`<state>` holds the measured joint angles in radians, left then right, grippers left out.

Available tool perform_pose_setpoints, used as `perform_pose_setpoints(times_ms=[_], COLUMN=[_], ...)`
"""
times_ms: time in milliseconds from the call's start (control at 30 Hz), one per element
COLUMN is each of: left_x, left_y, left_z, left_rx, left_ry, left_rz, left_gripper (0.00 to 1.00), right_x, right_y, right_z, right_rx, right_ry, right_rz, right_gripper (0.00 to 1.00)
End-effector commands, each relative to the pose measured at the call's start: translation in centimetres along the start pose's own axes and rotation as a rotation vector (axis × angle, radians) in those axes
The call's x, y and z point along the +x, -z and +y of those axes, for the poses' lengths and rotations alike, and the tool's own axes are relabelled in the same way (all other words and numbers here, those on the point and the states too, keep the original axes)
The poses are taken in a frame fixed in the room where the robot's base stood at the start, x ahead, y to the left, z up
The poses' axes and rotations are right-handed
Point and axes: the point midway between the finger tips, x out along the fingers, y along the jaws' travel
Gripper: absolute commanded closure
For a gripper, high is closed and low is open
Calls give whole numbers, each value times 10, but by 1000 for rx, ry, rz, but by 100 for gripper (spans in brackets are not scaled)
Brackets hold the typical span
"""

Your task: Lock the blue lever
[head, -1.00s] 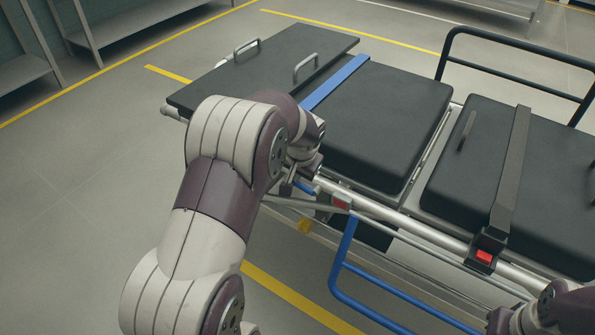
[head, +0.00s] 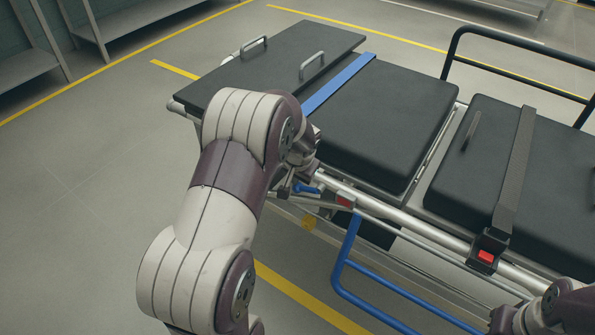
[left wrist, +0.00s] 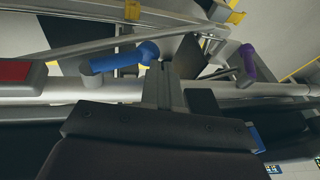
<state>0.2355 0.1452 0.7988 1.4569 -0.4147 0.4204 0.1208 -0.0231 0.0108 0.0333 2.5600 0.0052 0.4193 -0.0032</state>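The blue lever (head: 307,188) is on the side rail of the stretcher, near its left end. In the left wrist view the blue lever (left wrist: 130,58) points from its grey pivot toward the middle, roughly along the rail. My left gripper (left wrist: 163,75) has its two grey fingers close together, with nothing seen between them. Its tips are right by the lever's free end; I cannot tell whether they touch. In the head view my left arm partly hides this gripper (head: 288,187). Of my right arm only a wrist part shows at the lower right; its fingers are out of sight.
A purple lever (left wrist: 247,62) stands right of the blue one in the wrist view. The rail (head: 400,215) carries a red-buttoned buckle (head: 486,256). A blue side guard (head: 345,265) hangs below. A black board (head: 270,70) with handles lies on the stretcher. Left floor is clear.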

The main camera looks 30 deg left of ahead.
Motion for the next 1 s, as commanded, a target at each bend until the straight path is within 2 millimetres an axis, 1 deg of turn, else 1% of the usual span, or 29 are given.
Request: perform_pose_setpoints(times_ms=[200,500,733,1000], left_x=[15,30,35,35], left_y=[-5,-10,-11,-11], left_z=[1,5,8,8], left_rx=[0,0,0,0], left_ry=[0,0,0,0], left_rz=[-1,-1,-1,0], left_gripper=[100,100,100,100], right_x=[5,13,16,16], right_y=[-1,-2,-2,-2], right_z=[0,0,0,0], right_rx=[0,0,0,0], right_ry=[0,0,0,0], right_rz=[0,0,0,0], right_gripper=[100,100,100,100])
